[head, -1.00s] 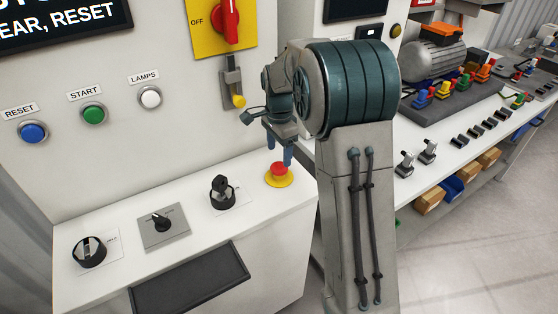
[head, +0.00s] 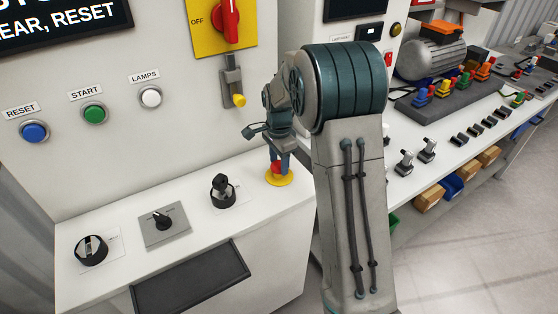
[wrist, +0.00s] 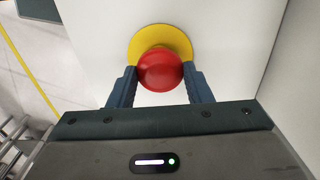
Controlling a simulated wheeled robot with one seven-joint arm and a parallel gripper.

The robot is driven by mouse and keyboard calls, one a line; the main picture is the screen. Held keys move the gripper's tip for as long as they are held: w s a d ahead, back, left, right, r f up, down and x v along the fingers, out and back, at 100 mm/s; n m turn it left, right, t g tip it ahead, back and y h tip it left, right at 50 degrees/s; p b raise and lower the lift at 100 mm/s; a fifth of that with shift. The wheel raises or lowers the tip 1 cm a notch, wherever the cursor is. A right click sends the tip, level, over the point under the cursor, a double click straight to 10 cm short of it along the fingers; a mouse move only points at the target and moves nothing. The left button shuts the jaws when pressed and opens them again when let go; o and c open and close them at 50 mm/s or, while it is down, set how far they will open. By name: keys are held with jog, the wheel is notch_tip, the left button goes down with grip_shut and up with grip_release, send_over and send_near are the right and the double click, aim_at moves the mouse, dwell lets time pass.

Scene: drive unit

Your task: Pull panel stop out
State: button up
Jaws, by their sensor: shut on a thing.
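The panel stop is a red mushroom button (wrist: 160,71) on a yellow round base (wrist: 163,37), near the right end of the white console top. In the head view the red button (head: 276,168) is partly hidden by my gripper, and the yellow base (head: 279,180) shows below it. My gripper (head: 279,160) points down at the button from above. In the wrist view my gripper (wrist: 160,85) has one blue finger on each side of the red head, shut on it. Whether the button is pressed in or raised cannot be told.
A key switch (head: 222,190), a small selector (head: 161,219) and a black rotary knob (head: 91,250) stand left of the stop on the console. Above hang a padlock-like yellow piece (head: 239,100) and a red OFF handle (head: 230,20). A workbench (head: 400,185) lies to the right.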

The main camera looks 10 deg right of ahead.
aim_at(279, 164)
jog(key=shift+r, duration=0.85)
jog(key=o, duration=1.4)
notch_tip(279, 164, up, 14)
jog(key=b, duration=0.1)
jog(key=shift+f, duration=0.15)
